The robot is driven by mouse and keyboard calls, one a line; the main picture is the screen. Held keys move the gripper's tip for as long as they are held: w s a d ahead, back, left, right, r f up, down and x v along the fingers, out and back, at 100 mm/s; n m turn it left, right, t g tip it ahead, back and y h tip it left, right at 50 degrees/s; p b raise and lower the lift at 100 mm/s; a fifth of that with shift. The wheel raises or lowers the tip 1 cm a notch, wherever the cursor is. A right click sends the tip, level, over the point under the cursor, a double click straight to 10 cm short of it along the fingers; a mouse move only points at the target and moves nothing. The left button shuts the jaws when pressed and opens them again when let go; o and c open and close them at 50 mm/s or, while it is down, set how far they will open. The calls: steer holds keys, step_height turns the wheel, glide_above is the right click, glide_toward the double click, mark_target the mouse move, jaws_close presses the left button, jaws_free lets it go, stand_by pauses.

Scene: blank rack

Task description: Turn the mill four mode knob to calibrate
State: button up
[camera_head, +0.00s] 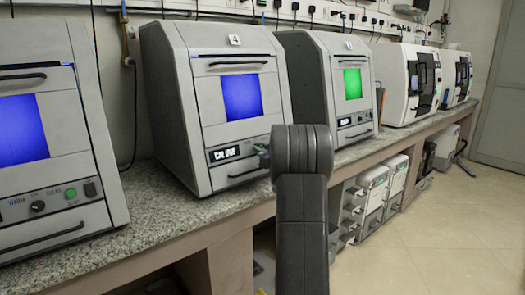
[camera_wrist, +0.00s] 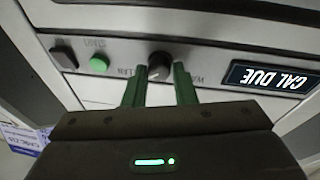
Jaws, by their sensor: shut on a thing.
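Mill four (camera_head: 235,91) is the grey machine with a "4" tag on top and a blue window, in the middle of the head view. Its lit display (camera_head: 224,154) reads "CAL DUE"; it is upside down in the wrist view (camera_wrist: 274,77). The dark round mode knob (camera_wrist: 160,60) sits on the front panel between small, mostly unreadable labels. My gripper (camera_wrist: 161,73) has its two green fingers on either side of the knob and is shut on it. The knob's pointer direction is unclear. In the head view my arm hides the knob.
A green button (camera_wrist: 99,64) and a dark square switch (camera_wrist: 64,56) are beside the knob on the panel. Similar mills stand left (camera_head: 25,120) and right (camera_head: 345,85) along the granite bench (camera_head: 165,200). Open tiled floor (camera_head: 440,220) lies at right.

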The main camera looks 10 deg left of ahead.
steer(key=n+y, duration=0.1)
steer(key=n, duration=0.2)
steer(key=n+g, duration=0.1)
steer(key=n, duration=0.2)
steer(key=shift+w+d+f+n+y+b, duration=0.1)
steer(key=shift+w+d+n+y+b, duration=0.05)
steer(key=shift+n+y+b, duration=0.2)
steer(key=shift+w+n+g+y, duration=0.1)
steer(key=shift+n+g+y, duration=0.3)
steer(key=shift+n, duration=1)
steer(key=shift+n+g+y, duration=0.15)
steer(key=shift+n+g, duration=0.45)
steer(key=shift+n, duration=0.75)
steer(key=o, duration=1)
steer(key=shift+d, duration=0.15)
steer(key=p+v, duration=0.1)
steer(key=v, duration=1.2)
steer(key=shift+d, duration=0.3)
steer(key=shift+a, duration=0.15)
